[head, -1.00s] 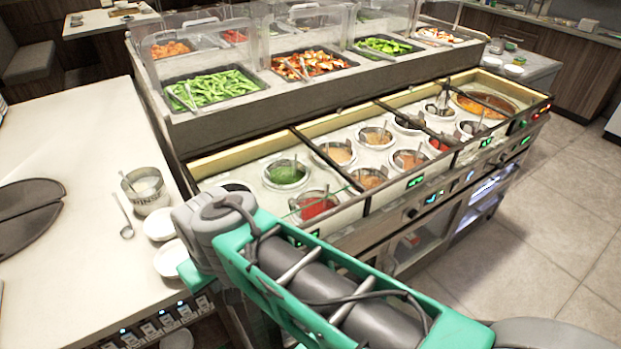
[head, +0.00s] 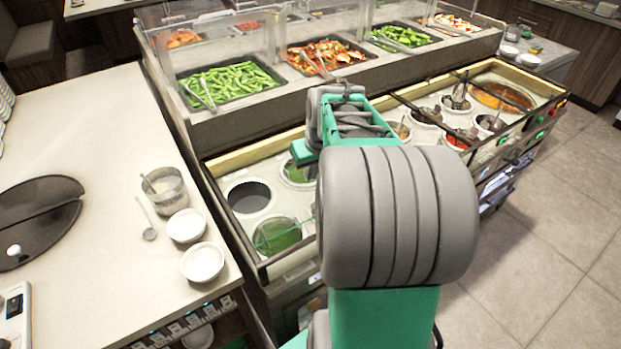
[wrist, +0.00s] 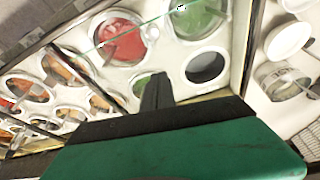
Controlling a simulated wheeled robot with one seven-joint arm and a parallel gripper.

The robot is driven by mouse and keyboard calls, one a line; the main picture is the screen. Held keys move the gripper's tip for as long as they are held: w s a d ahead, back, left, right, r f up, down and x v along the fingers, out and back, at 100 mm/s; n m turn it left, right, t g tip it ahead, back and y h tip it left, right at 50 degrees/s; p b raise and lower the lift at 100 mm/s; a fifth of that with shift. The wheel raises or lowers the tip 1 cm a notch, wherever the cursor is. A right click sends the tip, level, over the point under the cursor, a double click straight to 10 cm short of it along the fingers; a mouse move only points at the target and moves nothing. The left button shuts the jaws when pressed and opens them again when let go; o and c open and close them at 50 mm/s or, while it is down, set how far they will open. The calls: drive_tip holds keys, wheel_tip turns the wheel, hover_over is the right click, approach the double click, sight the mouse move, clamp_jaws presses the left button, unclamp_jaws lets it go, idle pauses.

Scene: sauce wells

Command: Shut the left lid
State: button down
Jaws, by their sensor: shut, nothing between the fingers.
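The left section of the sauce counter holds a dark, empty-looking well (head: 250,197) and a well of green sauce (head: 278,236). A thin green line, seemingly the edge of a clear glass lid (wrist: 150,22), runs across the red-sauce well (wrist: 122,45) in the wrist view. How far this lid covers the section is hard to tell. My gripper (wrist: 157,78) is shut and empty, a narrow dark tip over the left section between a green well and the dark well (wrist: 207,67). In the head view my arm hides the gripper and part of this section.
A side counter (head: 90,130) at the left bears white bowls (head: 202,262), a metal pot (head: 165,190) and a dark round split cover (head: 45,215). Glass-screened food trays (head: 230,82) stand behind the wells. Open floor (head: 540,230) lies at the right.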

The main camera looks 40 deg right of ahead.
drive_tip(key=p, duration=0.1)
hover_over(310, 203)
drive_tip(key=w, duration=0.2)
drive_tip(key=f, duration=0.7)
drive_tip(key=shift+w+d, duration=0.1)
drive_tip(key=shift+d, duration=0.15)
drive_tip(key=shift+f+p, duration=0.35)
drive_tip(key=shift+f, duration=0.1)
drive_tip(key=s, duration=0.1)
drive_tip(key=s+p, duration=0.1)
drive_tip(key=s, duration=0.1)
drive_tip(key=shift+s+a+r, duration=0.2)
drive_tip(key=shift+s+a, duration=0.05)
drive_tip(key=shift+a, duration=0.1)
drive_tip(key=shift+f, duration=0.15)
drive_tip(key=s, duration=0.5)
drive_tip(key=shift+s+a+f, duration=0.1)
drive_tip(key=shift+s+a, duration=0.05)
drive_tip(key=shift+a, duration=0.05)
